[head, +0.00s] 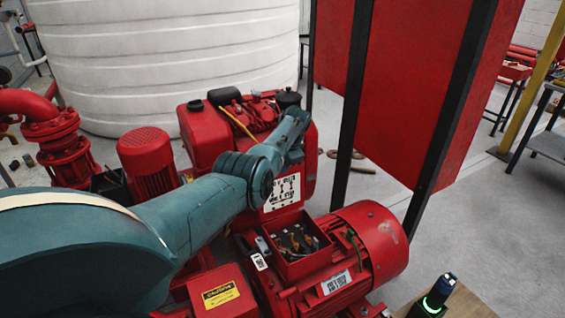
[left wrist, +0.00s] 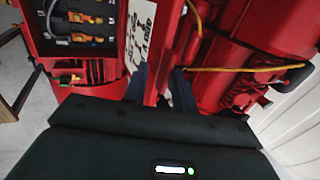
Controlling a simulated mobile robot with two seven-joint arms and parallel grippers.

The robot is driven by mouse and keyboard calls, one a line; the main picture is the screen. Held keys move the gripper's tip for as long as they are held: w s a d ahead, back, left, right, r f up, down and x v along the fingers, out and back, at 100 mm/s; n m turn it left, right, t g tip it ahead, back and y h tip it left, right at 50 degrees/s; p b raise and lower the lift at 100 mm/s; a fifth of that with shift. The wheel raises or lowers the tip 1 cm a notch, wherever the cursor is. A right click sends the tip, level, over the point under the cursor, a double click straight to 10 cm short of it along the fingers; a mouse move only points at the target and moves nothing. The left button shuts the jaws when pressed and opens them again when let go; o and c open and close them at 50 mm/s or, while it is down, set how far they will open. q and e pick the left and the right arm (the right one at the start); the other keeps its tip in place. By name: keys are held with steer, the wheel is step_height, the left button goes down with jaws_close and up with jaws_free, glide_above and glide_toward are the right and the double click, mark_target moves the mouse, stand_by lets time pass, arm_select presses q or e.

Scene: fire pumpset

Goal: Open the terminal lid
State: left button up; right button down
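The terminal box (head: 292,250) on the red motor (head: 362,240) is open on top, with several terminals and wires inside. Its lid (head: 283,193) stands raised at the box's far side, with a white label bearing black marks facing the box. In the left wrist view, the box (left wrist: 42,55) is at the upper left and the labelled lid (left wrist: 140,32) is beside it. My left gripper (left wrist: 160,72) has its two fingers apart, close to the lid's lower end in that view; I cannot tell whether they touch it. In the head view, my left arm hides it.
A red engine (head: 205,135) with a yellow rod stands behind the motor. A tall red panel (head: 385,90) on black posts rises to the right.

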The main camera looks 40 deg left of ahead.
arm_select(q)
steer(key=shift+r, duration=0.15)
steer(key=p+v, duration=0.3)
steer(key=v, duration=1)
arm_select(e)
steer(key=shift+s+d+r+h, duration=0.1)
steer(key=shift+d+r+h, duration=0.2)
steer(key=shift+d+r, duration=0.2)
arm_select(q)
steer(key=shift+d, duration=0.15)
